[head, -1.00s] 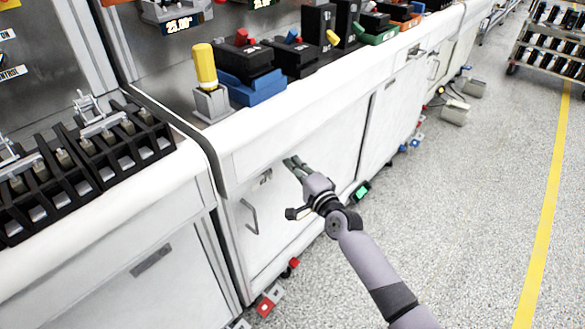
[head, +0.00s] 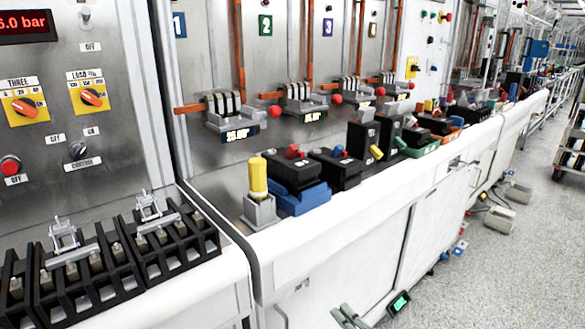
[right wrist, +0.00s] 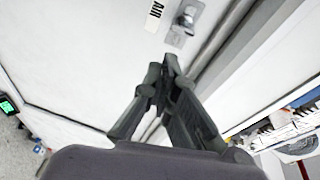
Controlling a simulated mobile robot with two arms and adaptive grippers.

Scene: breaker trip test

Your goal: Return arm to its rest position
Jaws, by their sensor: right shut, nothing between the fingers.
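My right gripper (head: 347,314) shows only by its fingertips at the bottom edge of the head view, in front of the white cabinet front (head: 345,265) below the bench top. In the right wrist view my right gripper (right wrist: 163,72) is shut and empty, its fingertips close together. They are near a metal latch (right wrist: 183,22) and an "AIR" label (right wrist: 154,15) on a white panel; I cannot tell whether they touch it. The rest of my right arm is out of the head view. My left gripper is not in view.
A yellow-handled device (head: 259,180) stands on the white bench edge beside black and blue breakers (head: 298,185). A black terminal rack (head: 105,255) is at left. A small device with a green screen (head: 400,303) is low by the cabinet. The floor at right (head: 490,265) has open room.

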